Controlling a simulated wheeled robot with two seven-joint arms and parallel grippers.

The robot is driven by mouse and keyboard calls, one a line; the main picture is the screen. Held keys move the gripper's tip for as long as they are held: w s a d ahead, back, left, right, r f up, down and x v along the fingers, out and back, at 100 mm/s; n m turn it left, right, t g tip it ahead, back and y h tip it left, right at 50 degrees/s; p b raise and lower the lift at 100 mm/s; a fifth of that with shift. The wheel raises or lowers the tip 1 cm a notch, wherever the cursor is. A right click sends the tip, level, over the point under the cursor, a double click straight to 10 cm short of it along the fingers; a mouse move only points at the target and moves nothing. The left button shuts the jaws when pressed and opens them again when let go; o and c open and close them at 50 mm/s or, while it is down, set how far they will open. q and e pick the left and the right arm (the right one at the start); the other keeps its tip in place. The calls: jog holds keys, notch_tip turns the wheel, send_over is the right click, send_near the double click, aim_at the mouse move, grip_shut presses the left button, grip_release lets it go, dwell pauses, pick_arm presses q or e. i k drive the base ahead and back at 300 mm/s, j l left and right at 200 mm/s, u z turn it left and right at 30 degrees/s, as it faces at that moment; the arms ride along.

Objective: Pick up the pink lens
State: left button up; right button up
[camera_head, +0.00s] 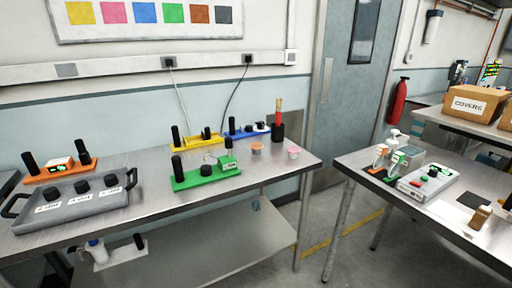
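A small round pink object (293,152), which looks like the pink lens, sits near the right end of the left metal table (235,205). An orange round piece (257,148) sits a little to its left. The pink piece stands clear of its neighbours and nothing covers it. Neither of my grippers shows in the head view.
A green module (205,177), a yellow module (199,141) and a blue module (246,132) stand left of the pink piece. A dark holder with a red stick (278,125) stands behind it. A grey tray (75,211) is at far left. A gap separates the right table (405,210).

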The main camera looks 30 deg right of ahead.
aim_at(292, 149)
jog(key=i+l+z, duration=0.1)
jog(key=l+z, duration=0.2)
jog(key=z, duration=0.15)
jog(key=i+l+z, duration=0.1)
jog(key=l+z, duration=0.15)
jog(key=z, duration=0.2)
jog(key=i+l+z, duration=0.2)
jog(key=z, duration=0.3)
jog(key=i+l+z, duration=0.15)
jog(key=z, duration=0.3)
